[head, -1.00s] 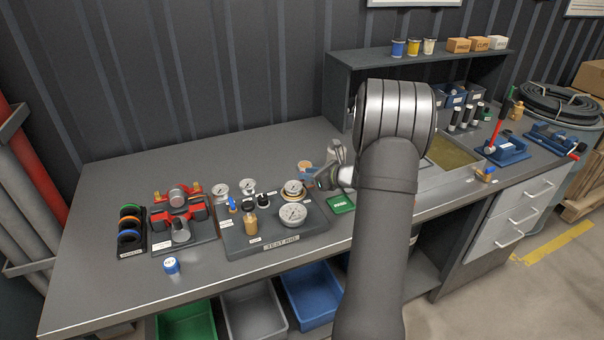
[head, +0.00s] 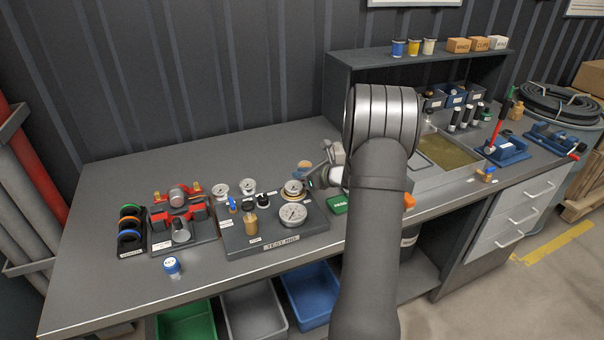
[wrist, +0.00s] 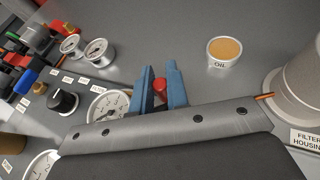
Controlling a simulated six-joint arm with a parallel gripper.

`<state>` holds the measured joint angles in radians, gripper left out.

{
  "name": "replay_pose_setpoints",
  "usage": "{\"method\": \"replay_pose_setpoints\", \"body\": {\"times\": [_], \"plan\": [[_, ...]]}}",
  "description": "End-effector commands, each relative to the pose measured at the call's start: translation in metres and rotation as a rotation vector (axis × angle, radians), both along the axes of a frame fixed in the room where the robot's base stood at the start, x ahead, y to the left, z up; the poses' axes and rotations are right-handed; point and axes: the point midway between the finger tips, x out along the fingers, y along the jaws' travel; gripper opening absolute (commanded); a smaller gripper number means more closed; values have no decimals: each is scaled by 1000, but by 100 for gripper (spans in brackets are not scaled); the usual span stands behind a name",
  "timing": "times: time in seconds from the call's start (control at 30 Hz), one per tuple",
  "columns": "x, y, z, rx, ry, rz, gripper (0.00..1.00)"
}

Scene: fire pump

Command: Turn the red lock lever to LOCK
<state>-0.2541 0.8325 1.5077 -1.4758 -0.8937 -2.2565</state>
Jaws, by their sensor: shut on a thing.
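In the wrist view, the two blue fingers of my gripper (wrist: 161,88) are closed on the red lock lever (wrist: 160,86). Only a small rounded red end shows between them; the rest of the lever and any LOCK marking are hidden behind the fingers and gripper body. A white-faced gauge (wrist: 106,106) lies just left of the fingers, partly covered by the gripper body. In the head view my gripper (head: 314,182) is at the right end of the grey test rig (head: 283,246), beside the rear gauge (head: 293,188). The lever cannot be made out there.
A black knob (wrist: 63,101) stands left of the gauge. An oil cup (wrist: 224,50) stands behind on the bench, and a filter housing (wrist: 298,90) is at the right. A green box (head: 338,205) sits close to my arm. The left back of the bench is clear.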

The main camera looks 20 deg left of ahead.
Motion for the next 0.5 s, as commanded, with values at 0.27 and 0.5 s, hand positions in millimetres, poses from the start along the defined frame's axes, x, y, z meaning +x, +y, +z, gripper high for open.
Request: {"method": "replay_pose_setpoints", "body": {"times": [0.27,0.5], "plan": [[-1,-5,0,-1,1,-87,0],[-4,-15,0,-1,1,-239,0]]}}
